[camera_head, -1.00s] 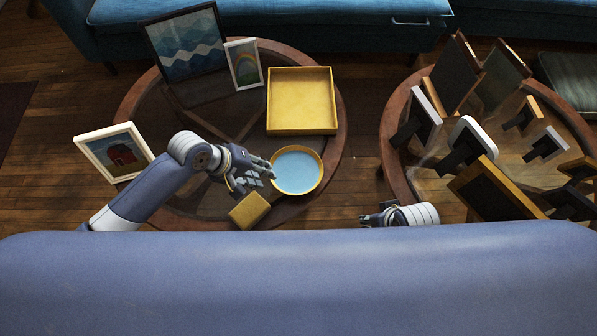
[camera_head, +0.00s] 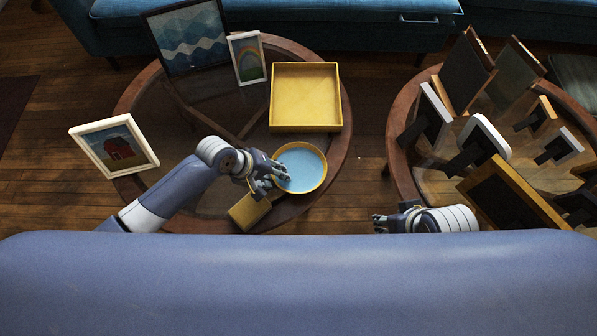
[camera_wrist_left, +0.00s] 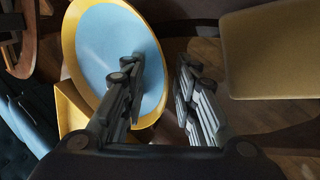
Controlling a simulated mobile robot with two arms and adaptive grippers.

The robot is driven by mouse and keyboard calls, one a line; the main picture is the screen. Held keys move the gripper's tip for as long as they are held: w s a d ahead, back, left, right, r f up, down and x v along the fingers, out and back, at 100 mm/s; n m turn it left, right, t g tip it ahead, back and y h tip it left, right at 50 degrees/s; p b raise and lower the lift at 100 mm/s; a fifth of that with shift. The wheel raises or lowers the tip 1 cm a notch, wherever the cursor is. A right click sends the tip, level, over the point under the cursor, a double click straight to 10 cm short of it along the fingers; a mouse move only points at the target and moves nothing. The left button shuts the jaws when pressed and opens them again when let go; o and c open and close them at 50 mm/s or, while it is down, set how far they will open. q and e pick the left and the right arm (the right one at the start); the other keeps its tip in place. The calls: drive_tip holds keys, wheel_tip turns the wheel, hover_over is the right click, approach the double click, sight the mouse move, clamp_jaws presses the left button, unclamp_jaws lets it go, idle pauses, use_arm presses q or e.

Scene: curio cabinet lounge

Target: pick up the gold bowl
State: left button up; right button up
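The gold bowl (camera_head: 303,168), with a gold rim and a light blue inside, stands on the left round table near its front right edge. It also shows in the left wrist view (camera_wrist_left: 97,40). My left gripper (camera_head: 280,178) is at the bowl's left rim. In the left wrist view its fingers (camera_wrist_left: 158,95) are apart, with one finger over the bowl's inside and the other outside the rim. Nothing is gripped between them; whether a finger touches the bowl I cannot tell. My right gripper (camera_head: 380,222) is away from the bowl, low at the right; its finger state is unclear.
A gold box (camera_head: 249,212) lies close to the left gripper, in front of it. A yellow square tray (camera_head: 306,97) is behind the bowl. Picture frames (camera_head: 114,145) stand on the left table (camera_head: 140,98). Several more frames crowd the right table (camera_head: 398,100).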

use_arm(q)
clamp_jaws()
drive_tip(key=shift+r, duration=0.1)
